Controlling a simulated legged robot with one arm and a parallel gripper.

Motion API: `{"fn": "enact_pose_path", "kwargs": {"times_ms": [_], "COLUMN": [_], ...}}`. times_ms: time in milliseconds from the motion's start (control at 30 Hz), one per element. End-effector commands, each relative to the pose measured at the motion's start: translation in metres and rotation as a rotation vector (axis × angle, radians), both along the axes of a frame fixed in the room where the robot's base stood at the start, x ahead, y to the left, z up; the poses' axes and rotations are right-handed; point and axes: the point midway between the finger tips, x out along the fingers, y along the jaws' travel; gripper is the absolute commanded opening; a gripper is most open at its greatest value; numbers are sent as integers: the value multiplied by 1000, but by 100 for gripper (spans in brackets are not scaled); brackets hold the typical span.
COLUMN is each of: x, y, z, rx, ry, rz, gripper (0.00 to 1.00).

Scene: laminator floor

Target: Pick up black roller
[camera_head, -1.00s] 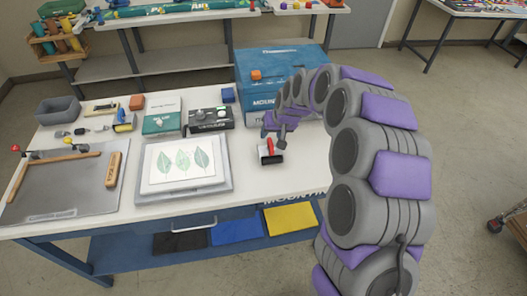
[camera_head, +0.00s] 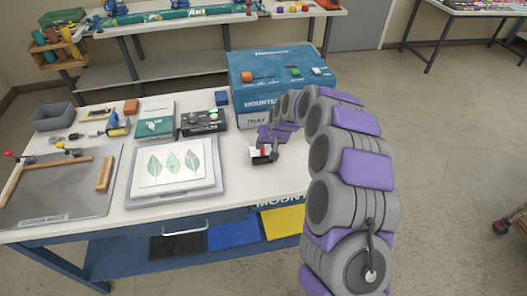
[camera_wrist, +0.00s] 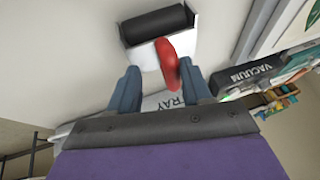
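The black roller (camera_head: 257,160) sits near the right end of the white table in the head view, partly hidden by my gripper (camera_head: 269,141). In the wrist view its black cylinder (camera_wrist: 154,25) lies in a white frame, and its red handle (camera_wrist: 166,60) points toward me. My gripper (camera_wrist: 158,88) is open, its two blue-grey fingers spread apart. The tip of the red handle lies between them, closer to the right finger. I see no finger closed on it.
A framed leaf print (camera_head: 176,169) lies left of the roller. A black vacuum box (camera_head: 203,122) and a blue mounting-tray box (camera_head: 270,90) stand behind. A grey board (camera_head: 57,188) with a wooden bar lies at far left. The table front right is clear.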

Motion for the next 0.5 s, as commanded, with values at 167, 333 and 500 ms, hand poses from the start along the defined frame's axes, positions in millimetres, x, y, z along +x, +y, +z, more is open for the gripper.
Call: {"fn": "enact_pose_path", "kwargs": {"times_ms": [167, 333, 500], "x": [0, 0, -1], "y": [10, 13, 9], "z": [-3, -4, -3], "rx": [-12, -16, -9], "ry": [1, 2, 4], "rz": [2, 3, 2], "gripper": [33, 17, 1]}}
